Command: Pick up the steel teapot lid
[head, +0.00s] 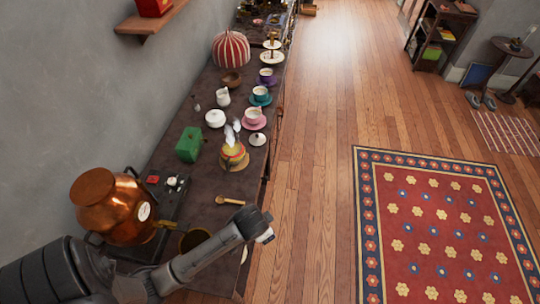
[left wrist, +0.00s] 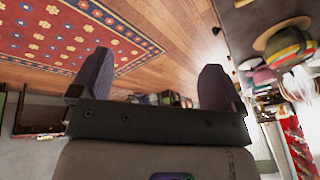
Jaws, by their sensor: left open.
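A small round pale lid with a knob (head: 257,139) lies on the dark table near its right edge. It looks like the steel teapot lid. Just left of and below it stands a yellow and red teapot (head: 234,157) with white steam above it. This teapot also shows at the right of the left wrist view (left wrist: 286,42). My left gripper (head: 266,230) is at the table's right edge, well below the lid in the picture and apart from it. In the left wrist view its two fingers (left wrist: 157,66) are spread with nothing between them. My right gripper is not in view.
A copper urn (head: 108,208) stands at the near left of the table. A green box (head: 189,145), a white lidded pot (head: 215,118) and a pink saucer with a cup (head: 253,118) stand around the teapot. A brass spoon-like piece (head: 230,200) lies near my arm.

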